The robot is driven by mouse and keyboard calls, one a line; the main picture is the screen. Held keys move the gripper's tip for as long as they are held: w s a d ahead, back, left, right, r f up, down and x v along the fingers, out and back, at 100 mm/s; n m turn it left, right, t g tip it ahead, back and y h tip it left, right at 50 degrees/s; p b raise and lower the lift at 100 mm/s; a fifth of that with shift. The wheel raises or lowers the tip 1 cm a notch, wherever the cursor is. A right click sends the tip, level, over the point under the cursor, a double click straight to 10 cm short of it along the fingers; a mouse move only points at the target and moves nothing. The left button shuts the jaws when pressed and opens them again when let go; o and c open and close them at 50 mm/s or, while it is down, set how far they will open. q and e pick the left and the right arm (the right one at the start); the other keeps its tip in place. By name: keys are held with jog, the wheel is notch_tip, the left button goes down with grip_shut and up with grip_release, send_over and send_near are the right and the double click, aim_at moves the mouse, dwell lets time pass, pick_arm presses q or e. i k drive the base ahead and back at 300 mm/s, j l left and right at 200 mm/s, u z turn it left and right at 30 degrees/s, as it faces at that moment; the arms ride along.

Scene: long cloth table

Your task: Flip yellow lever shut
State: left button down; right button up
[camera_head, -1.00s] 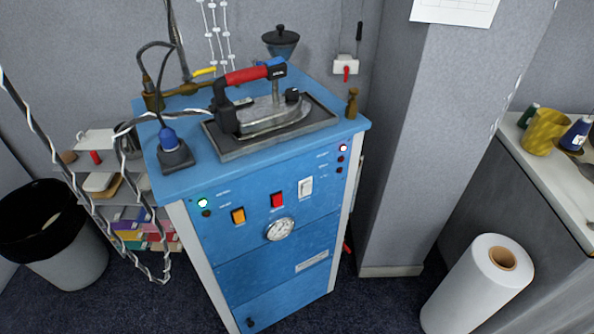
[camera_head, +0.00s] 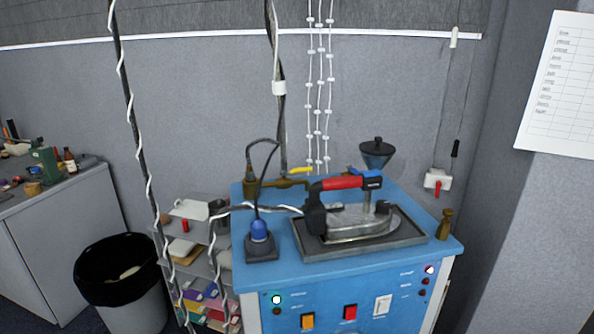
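A small yellow lever (camera_head: 301,170) sits on the brass pipe fitting (camera_head: 270,185) at the back left of the blue machine's top. It lies roughly along the pipe, pointing to the right. An iron (camera_head: 345,205) with a red handle rests on a dark tray (camera_head: 310,248) in front of it and to the right. The blue machine (camera_head: 280,272) has a green light lit on its front. Neither of my grippers shows in the head view.
A black-lined bin (camera_head: 120,283) stands at the lower left, beside a small shelf (camera_head: 190,235) of boxes. Cables hang in front of the shelf and behind the machine.

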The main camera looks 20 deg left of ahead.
aim_at(292, 172)
jog(key=k+j, duration=0.1)
jog(key=j, duration=0.7)
jog(key=k+j, duration=0.1)
jog(key=j, duration=0.7)
jog(key=k+j+u, duration=0.1)
jog(key=j, duration=0.7)
